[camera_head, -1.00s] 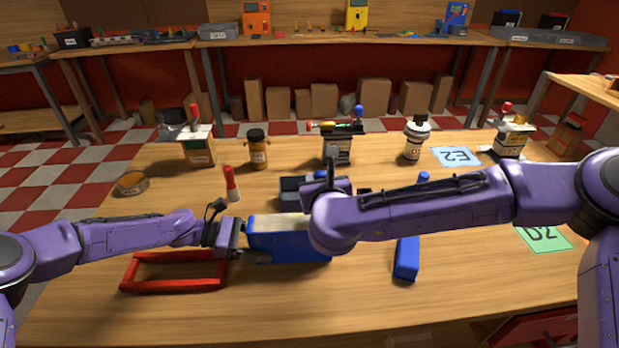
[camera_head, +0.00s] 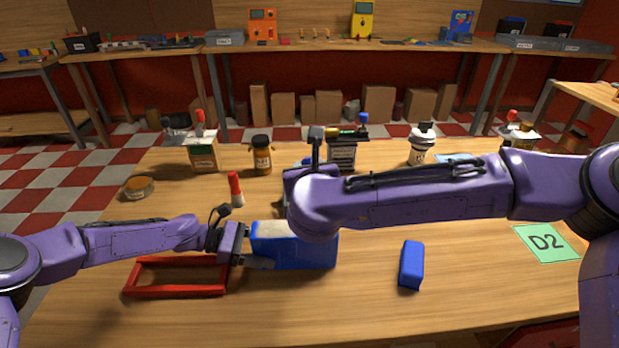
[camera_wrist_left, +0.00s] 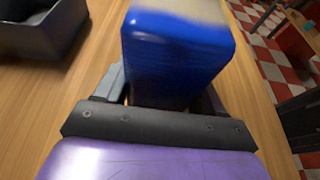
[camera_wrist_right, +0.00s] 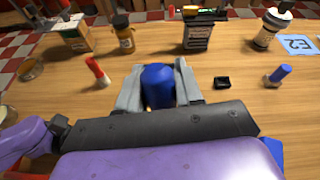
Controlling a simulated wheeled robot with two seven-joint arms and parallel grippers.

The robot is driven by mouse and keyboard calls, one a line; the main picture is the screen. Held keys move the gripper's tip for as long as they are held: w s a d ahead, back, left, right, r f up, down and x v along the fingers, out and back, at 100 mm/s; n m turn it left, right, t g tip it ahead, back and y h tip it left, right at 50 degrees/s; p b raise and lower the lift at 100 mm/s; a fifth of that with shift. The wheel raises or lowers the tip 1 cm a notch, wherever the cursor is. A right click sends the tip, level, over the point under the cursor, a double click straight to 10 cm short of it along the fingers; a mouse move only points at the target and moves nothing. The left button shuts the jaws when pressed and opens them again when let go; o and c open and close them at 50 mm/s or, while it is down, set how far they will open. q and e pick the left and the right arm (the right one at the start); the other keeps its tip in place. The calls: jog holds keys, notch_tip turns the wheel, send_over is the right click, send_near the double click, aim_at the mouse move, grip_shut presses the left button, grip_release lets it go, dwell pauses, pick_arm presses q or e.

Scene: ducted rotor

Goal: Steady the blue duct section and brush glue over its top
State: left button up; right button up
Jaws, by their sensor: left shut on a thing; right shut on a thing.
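The blue duct section (camera_head: 290,252), a blue block with a pale top, lies on the table in front of me. My left gripper (camera_head: 248,262) is shut on its left end; the left wrist view shows the blue end (camera_wrist_left: 178,55) between the fingers. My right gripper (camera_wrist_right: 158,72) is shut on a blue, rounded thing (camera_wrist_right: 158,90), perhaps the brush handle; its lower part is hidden. In the head view, my right forearm and wrist cover the right gripper's fingers and part of the duct's top right. I cannot tell whether the brush touches the top.
A red frame (camera_head: 176,291) lies beside my left gripper. A loose blue block (camera_head: 411,265) lies right of the duct. A red-capped tube (camera_head: 236,190) and several bottles stand farther back.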

jog(key=shift+r, duration=1.55)
pick_arm(q)
jog(key=o, duration=1.1)
jog(key=shift+c, duration=0.2)
jog(key=v, duration=1.2)
jog(key=shift+a, duration=0.1)
